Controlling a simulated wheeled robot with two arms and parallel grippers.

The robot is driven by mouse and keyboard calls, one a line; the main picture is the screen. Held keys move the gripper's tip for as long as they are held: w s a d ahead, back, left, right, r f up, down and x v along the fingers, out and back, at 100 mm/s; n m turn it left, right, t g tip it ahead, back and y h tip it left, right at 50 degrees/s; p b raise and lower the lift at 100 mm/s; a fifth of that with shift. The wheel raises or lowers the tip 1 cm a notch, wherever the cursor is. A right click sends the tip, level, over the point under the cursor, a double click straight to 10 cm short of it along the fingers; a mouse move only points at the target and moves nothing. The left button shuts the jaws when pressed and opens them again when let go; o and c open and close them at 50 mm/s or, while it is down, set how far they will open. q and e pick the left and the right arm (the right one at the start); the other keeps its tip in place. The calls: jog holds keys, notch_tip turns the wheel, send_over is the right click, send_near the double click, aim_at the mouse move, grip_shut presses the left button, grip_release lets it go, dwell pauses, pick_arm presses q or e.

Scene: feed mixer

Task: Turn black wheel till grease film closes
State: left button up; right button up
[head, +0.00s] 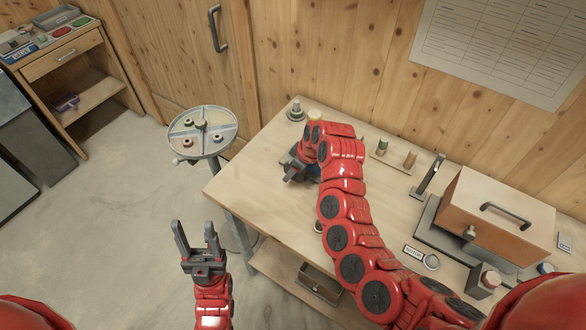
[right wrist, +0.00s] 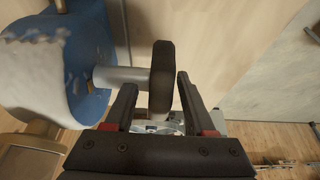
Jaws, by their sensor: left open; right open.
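The black wheel (right wrist: 162,80) shows edge-on in the right wrist view, on a grey shaft (right wrist: 122,77) that comes out of a blue round body (right wrist: 92,50). A whitish layer (right wrist: 35,75) with a ragged edge covers part of the blue body; blue shows beyond that edge. My right gripper (right wrist: 155,88) is open, with one finger on each side of the wheel's near part; I cannot tell whether they touch it. In the head view my right arm hides most of the blue body (head: 315,171). My left gripper (head: 197,232) is open and empty above the floor.
The wooden table (head: 240,182) carries a brown box (head: 495,217) with a black handle at the right and small cylinders at the back. A round divided tray (head: 203,130) stands left of the table. A shelf unit (head: 75,65) stands at the far left.

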jog(key=shift+c, duration=0.2)
grip_shut()
jog(key=shift+f, duration=0.1)
jog(key=g+h+b, duration=0.1)
jog(key=b, duration=0.1)
jog(key=h+b, duration=0.1)
jog(key=b, duration=0.2)
jog(key=shift+f+g+h, duration=0.3)
jog(key=shift+g, duration=0.1)
jog(key=g+h+b, duration=0.1)
jog(key=b, duration=0.2)
jog(key=shift+s+f+h, duration=0.1)
jog(key=shift+h, duration=0.2)
jog(key=b, duration=0.2)
jog(key=h+b, duration=0.1)
jog(key=b, duration=0.1)
jog(key=shift+w+d+g, duration=0.2)
jog(key=shift+d+g, duration=0.05)
jog(key=shift+g, duration=0.15)
jog(key=shift+b, duration=0.65)
jog(key=shift+r+h+b, duration=0.3)
jog(key=shift+b, duration=0.2)
